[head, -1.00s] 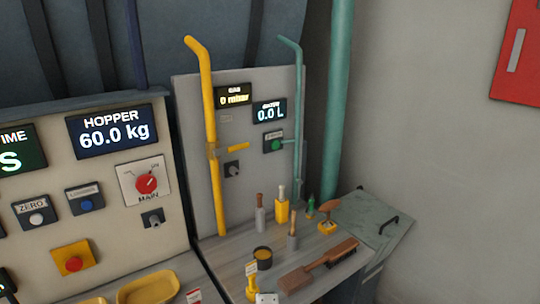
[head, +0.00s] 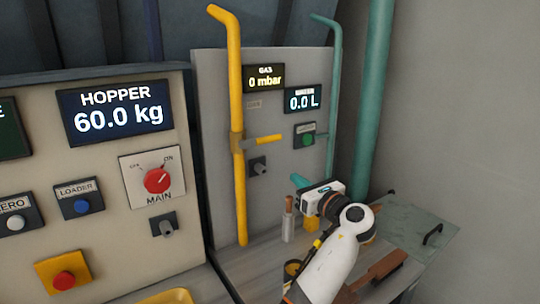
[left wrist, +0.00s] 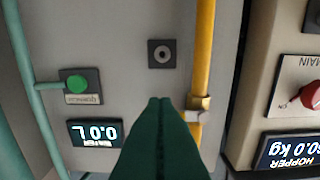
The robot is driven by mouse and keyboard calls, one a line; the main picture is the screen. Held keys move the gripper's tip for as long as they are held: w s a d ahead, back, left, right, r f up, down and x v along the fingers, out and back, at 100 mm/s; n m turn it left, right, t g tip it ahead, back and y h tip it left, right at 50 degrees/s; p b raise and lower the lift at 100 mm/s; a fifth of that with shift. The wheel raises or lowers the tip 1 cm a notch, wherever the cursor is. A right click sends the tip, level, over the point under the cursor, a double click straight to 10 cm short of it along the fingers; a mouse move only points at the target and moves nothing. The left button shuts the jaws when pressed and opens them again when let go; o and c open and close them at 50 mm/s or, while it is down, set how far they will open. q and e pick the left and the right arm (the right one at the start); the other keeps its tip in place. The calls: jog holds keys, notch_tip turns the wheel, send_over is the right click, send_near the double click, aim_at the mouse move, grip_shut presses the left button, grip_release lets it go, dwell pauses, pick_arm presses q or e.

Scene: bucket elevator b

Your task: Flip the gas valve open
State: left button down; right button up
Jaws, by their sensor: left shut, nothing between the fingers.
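The gas valve's yellow lever (head: 265,139) points sideways to the right from a brass collar on the yellow pipe (head: 237,100). The gas display (head: 264,78) above it reads 0 mbar. My left gripper (head: 299,181) is shut and empty, below and to the right of the lever and apart from it in the picture. In the left wrist view, which is upside down, the shut dark green fingers (left wrist: 160,103) point toward the panel, beside the valve collar (left wrist: 198,102). The fingers hide most of the lever there. My right gripper is not in view.
A black socket or knob (head: 257,166) sits below the lever. The water display (head: 303,98) and green button (head: 307,140) are right of it, near the teal pipe (head: 335,90). Brushes and small tools stand on the bench below. The hopper panel (head: 110,240) is at left.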

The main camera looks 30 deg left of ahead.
aim_at(268, 139)
pick_arm(q)
jog(key=w+a+r+b, duration=0.4)
jog(key=a+b, duration=0.1)
jog(key=a, duration=0.4)
jog(key=shift+a+r, duration=0.25)
jog(key=shift+a, duration=0.1)
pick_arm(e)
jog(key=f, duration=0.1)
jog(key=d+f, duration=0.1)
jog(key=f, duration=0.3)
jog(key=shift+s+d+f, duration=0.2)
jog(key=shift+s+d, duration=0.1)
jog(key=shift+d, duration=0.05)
